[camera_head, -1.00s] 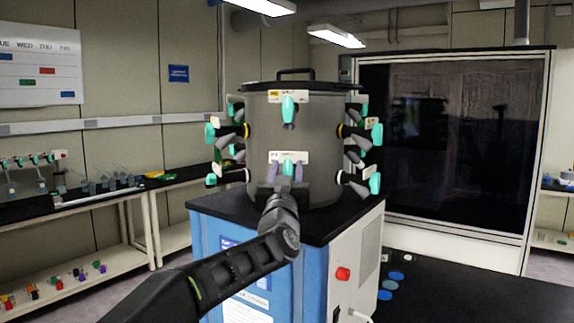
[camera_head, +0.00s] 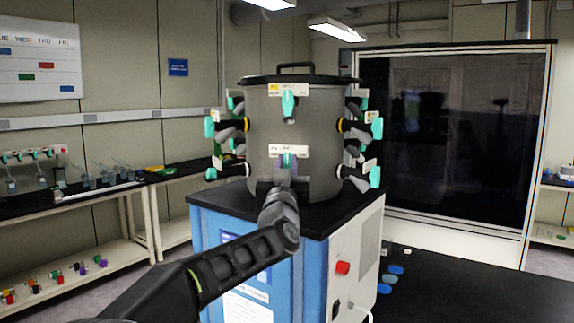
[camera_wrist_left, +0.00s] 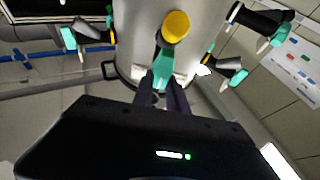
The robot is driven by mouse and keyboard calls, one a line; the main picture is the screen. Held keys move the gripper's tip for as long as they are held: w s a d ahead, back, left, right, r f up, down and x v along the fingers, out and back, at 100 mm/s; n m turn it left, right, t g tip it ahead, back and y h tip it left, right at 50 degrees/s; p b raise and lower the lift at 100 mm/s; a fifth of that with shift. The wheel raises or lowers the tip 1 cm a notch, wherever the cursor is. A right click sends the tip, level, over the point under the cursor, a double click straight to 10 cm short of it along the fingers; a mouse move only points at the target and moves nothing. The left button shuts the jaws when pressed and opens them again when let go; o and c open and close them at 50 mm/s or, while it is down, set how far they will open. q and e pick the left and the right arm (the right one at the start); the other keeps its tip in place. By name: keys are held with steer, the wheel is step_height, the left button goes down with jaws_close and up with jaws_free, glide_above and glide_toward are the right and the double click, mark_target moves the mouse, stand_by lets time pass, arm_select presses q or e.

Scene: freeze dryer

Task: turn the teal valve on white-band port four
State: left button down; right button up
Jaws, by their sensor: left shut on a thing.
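The grey drum (camera_head: 265,130) of the freeze dryer carries ports with teal valves. My left gripper (camera_head: 286,172) is at the front lower port, just below its white label (camera_head: 288,151). Its fingers are shut on a teal valve (camera_head: 287,161), largely hidden by the gripper in the head view. In the left wrist view, the teal valve (camera_wrist_left: 163,69) sits between the fingertips of my left gripper (camera_wrist_left: 164,88), below a round yellow cap (camera_wrist_left: 176,25). The front port's band is hidden in the head view. My right gripper is not in view.
Another teal valve (camera_head: 288,103) hangs above on the drum front. Side ports crowd both flanks, including a white-banded lower right one (camera_head: 343,171). The drum stands on a blue cabinet (camera_head: 215,235) with a red knob (camera_head: 342,268). The black bench (camera_head: 470,295) at right is mostly clear.

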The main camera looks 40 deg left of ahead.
arm_select(q)
steer(key=shift+n, duration=0.5)
steer(key=shift+n+g+y+b, duration=0.3)
steer(key=shift+n+g+y, duration=0.2)
steer(key=shift+n+y, duration=0.5)
steer(key=n+g+y, duration=0.1)
steer(key=n, duration=0.3)
steer(key=n+g, duration=0.1)
steer(key=n, duration=0.1)
steer(key=n+g+y, duration=0.1)
steer(key=n, duration=0.2)
steer(key=shift+a+g, duration=0.1)
steer(key=shift+g, duration=0.3)
steer(key=shift+s+a+f+n+g+p, duration=0.1)
steer(key=shift+n+g+p, duration=0.25)
steer(key=shift+n, duration=0.7)
steer(key=shift+s+f+n+g+p, duration=0.15)
steer(key=shift+n+g, duration=0.3)
steer(key=shift+n, duration=0.6)
steer(key=shift+w, duration=0.1)
steer(key=c, duration=1.3)
jaws_free()
